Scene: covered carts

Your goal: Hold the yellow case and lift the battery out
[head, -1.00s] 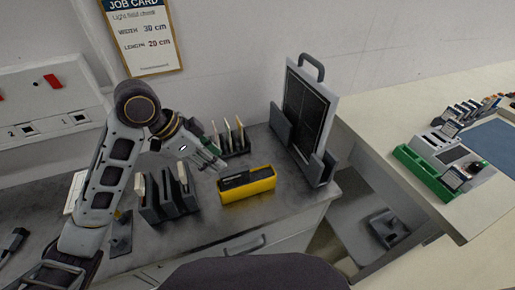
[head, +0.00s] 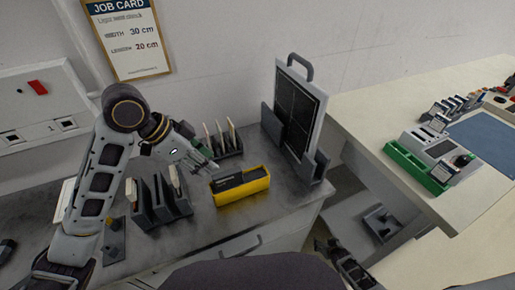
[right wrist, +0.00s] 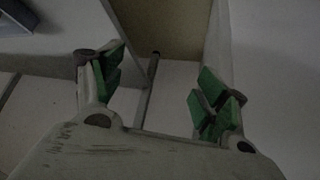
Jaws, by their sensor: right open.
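The yellow case (head: 243,191) lies on the grey cart top, near its front right edge. A dark battery (head: 232,182) sits inside it, its top showing above the rim. My left gripper (head: 212,167) is at the left rear end of the case; whether it touches is too small to tell, and its finger gap is not clear. My right gripper (head: 342,256) shows low in the head view, below and right of the case and well apart from it. In the right wrist view it (right wrist: 160,88) is open and empty, with green finger pads.
A dark slotted rack (head: 160,205) stands left of the case, and a smaller rack (head: 228,150) behind it. An upright framed panel (head: 300,108) stands to the right. A pale counter with a green tray (head: 415,170) is further right, across a gap.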

